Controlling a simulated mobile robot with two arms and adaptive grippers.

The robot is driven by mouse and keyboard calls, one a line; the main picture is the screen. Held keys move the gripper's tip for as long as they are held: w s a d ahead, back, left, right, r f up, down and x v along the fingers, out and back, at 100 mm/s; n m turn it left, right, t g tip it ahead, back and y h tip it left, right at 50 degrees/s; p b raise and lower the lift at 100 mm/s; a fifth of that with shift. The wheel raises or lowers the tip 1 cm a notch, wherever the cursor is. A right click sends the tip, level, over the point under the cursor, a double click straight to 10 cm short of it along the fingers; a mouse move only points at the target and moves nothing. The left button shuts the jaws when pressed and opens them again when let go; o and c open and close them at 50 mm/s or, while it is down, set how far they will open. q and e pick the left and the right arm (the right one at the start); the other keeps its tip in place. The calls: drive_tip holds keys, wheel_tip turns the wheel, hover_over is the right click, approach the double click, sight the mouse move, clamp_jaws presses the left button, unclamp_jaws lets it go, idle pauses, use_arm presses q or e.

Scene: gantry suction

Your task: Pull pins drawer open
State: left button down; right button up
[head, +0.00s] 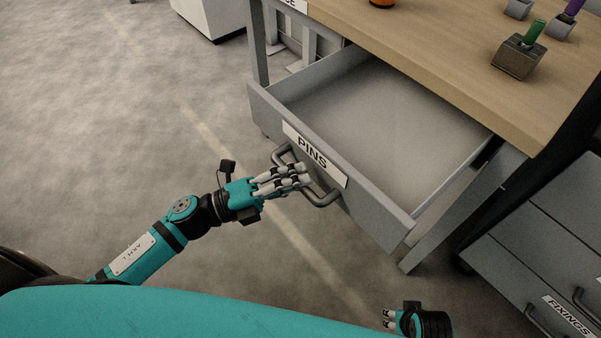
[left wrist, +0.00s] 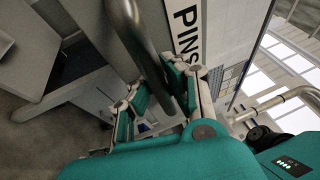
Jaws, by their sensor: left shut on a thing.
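The pins drawer (head: 375,110) is pulled well out from under the wooden workbench and its grey inside looks empty. Its front carries a white PINS label (head: 314,154), which also shows in the left wrist view (left wrist: 187,35). A dark bar handle (head: 320,199) is fixed below the label. My left gripper (head: 298,177) is shut on the handle. In the left wrist view the handle (left wrist: 143,40) runs down between the fingers. My right gripper (head: 388,318) is low at the bottom edge, away from the drawer, and its fingers are too small to judge.
The workbench top (head: 455,45) holds a block with a green-handled pin (head: 518,56), a purple-handled one (head: 567,18) and an orange object (head: 382,3). A grey cabinet with a FIXINGS drawer (head: 567,315) stands at lower right. The floor (head: 100,120) at left is clear.

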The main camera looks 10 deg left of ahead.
use_arm(q)
drive_tip(key=shift+f, duration=0.2)
drive_tip(key=c, duration=1.2)
unclamp_jaws()
drive_tip(key=shift+c, duration=0.2)
drive_tip(key=shift+r, duration=0.1)
drive_tip(key=v, duration=1.2)
drive_tip(key=shift+r, duration=0.15)
